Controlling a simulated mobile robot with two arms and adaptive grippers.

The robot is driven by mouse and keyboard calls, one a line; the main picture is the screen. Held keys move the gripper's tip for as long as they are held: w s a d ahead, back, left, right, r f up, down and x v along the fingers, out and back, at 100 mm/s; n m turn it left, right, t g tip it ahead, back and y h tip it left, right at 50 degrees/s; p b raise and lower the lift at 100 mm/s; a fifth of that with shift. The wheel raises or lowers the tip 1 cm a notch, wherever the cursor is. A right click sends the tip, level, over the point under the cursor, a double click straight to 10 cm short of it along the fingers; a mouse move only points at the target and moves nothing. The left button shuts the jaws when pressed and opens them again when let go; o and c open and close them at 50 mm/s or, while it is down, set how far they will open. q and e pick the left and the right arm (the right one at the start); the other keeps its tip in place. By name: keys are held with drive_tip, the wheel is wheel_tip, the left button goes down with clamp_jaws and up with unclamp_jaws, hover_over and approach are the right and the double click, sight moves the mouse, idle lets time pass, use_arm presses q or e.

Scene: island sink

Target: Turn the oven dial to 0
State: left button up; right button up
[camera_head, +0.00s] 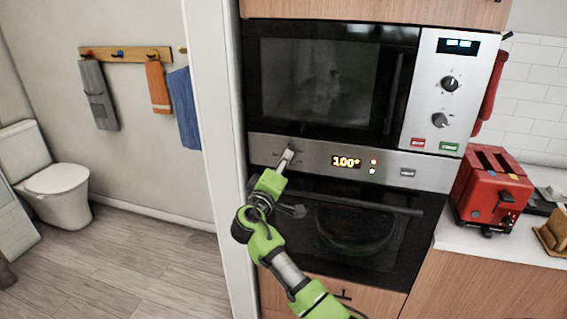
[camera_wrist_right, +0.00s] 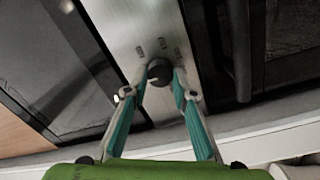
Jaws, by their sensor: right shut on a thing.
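The oven dial (camera_wrist_right: 158,70) is a dark round knob on the silver oven panel (camera_head: 425,173), seen in the right wrist view. My right gripper (camera_wrist_right: 159,84) is shut on the dial, one finger on each side. In the head view, my right gripper (camera_head: 288,157) reaches the left part of the panel and largely hides the dial. The panel's display (camera_head: 346,161) shows a lit "100°". The oven door (camera_head: 340,225) below is closed. My left gripper is not in view.
A closed microwave (camera_head: 325,75) with two knobs sits above the oven. A red toaster (camera_head: 490,188) stands on the white counter to the right. The oven handle (camera_head: 375,205) runs just below the panel. A white wall edge (camera_head: 215,130) stands left; open floor lies beyond.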

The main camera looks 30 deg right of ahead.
drive_tip(key=shift+f, duration=0.1)
idle(0.4)
drive_tip(key=o, duration=1.1)
drive_tip(key=v, duration=1.2)
